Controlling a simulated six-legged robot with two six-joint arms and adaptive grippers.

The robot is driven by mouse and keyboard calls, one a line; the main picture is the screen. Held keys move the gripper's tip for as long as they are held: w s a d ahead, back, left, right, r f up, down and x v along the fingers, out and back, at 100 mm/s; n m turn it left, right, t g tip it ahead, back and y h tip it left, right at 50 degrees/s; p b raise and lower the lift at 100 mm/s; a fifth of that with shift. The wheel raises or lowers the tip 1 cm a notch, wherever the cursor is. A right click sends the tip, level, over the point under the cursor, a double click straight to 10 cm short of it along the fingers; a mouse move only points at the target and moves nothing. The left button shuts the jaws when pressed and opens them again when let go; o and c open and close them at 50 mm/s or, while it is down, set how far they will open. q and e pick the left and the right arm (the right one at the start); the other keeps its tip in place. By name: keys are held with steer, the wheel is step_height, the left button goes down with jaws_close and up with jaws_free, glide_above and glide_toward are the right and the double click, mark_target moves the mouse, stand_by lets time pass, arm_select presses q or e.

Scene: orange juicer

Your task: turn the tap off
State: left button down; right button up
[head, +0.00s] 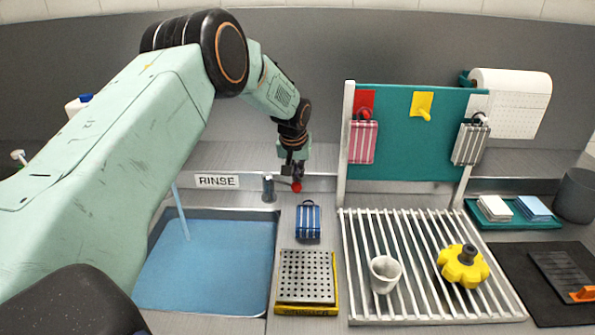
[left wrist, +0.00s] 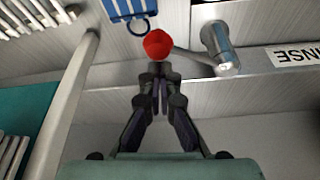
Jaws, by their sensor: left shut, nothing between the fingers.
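The tap's grey metal body (head: 268,188) stands behind the sink, and it also shows in the left wrist view (left wrist: 218,45). Its lever ends in a red knob (head: 297,187), with the lever pointing right in the head view. A pale blue stream of water (head: 181,212) falls into the sink (head: 274,262). My left gripper (head: 292,172) is shut and empty, its fingertips close to the red knob (left wrist: 158,44); I cannot tell whether they touch. The spout is hidden by my left arm. My right gripper is not in view.
A blue striped item (head: 308,222) lies just in front of the lever. A perforated tray (head: 306,278) and a drying rack (head: 352,270) with a white cup (head: 385,274) and a yellow knobbed thing (head: 462,266) are nearer. A teal board (head: 400,145) stands right of the gripper.

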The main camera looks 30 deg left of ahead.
arm_select(q)
steer(key=shift+s+d, duration=0.1)
steer(key=shift+s+m, duration=0.15)
steer(key=shift+m, duration=0.25)
steer(key=shift+s+p, duration=0.2)
steer(key=shift+p, duration=0.1)
steer(key=shift+s+r+m, duration=0.1)
steer(key=shift+s+m, duration=0.15)
steer(key=shift+m, duration=0.15)
steer(key=s+a+m+h+b, duration=0.1)
steer(key=s+a+m+h, duration=0.2)
steer(key=s+m, duration=0.4)
steer(key=shift+s+a+m+h, duration=0.15)
steer(key=shift+a+m+h, duration=0.2)
steer(key=shift+m, duration=0.45)
